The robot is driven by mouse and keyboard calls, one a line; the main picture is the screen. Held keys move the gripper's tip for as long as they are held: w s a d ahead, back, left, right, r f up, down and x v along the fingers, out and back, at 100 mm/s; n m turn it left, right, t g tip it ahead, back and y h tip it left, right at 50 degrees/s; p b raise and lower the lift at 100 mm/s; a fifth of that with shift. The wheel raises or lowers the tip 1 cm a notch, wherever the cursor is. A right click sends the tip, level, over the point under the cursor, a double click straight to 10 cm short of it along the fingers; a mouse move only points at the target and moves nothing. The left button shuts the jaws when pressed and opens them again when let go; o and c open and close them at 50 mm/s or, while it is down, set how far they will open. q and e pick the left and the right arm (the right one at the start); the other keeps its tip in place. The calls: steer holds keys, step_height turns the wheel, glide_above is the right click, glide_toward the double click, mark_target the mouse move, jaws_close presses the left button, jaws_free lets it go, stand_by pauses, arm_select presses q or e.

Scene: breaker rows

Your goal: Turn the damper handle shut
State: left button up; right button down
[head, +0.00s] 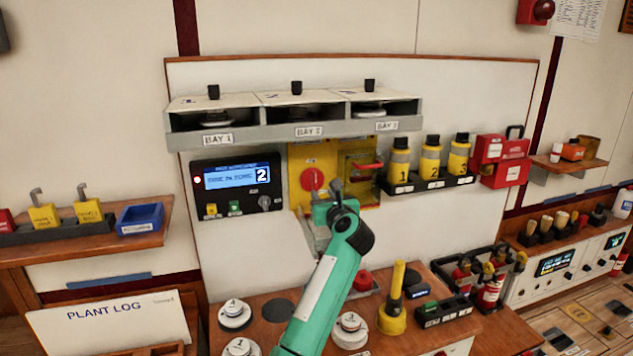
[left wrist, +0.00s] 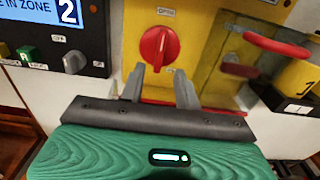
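A yellow panel (head: 325,155) is mounted on the wall board under the bays. It carries a round red knob (head: 312,179) with a small label above it. To its right is a red bar handle (head: 367,166), lying roughly level. In the left wrist view the red knob (left wrist: 159,46) is just beyond the fingers, and the red handle (left wrist: 277,46) is at the upper right. My left gripper (head: 326,190) is just below and in front of the panel. Its two fingers (left wrist: 160,75) are apart, with nothing held between them. My right gripper is not in view.
A control box with a blue display (head: 237,177) is left of the panel. Several yellow-black bottles (head: 430,160) stand in a rack at right. Bay shelves (head: 300,130) overhang above.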

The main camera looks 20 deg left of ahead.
mark_target(316, 185)
arm_select(q)
steer(key=p+x, duration=0.1)
steer(key=x, duration=0.4)
steer(key=shift+r, duration=0.15)
steer(key=shift+p+x, duration=0.45)
steer(key=shift+x, duration=0.45)
steer(key=shift+c, duration=0.4)
jaws_close()
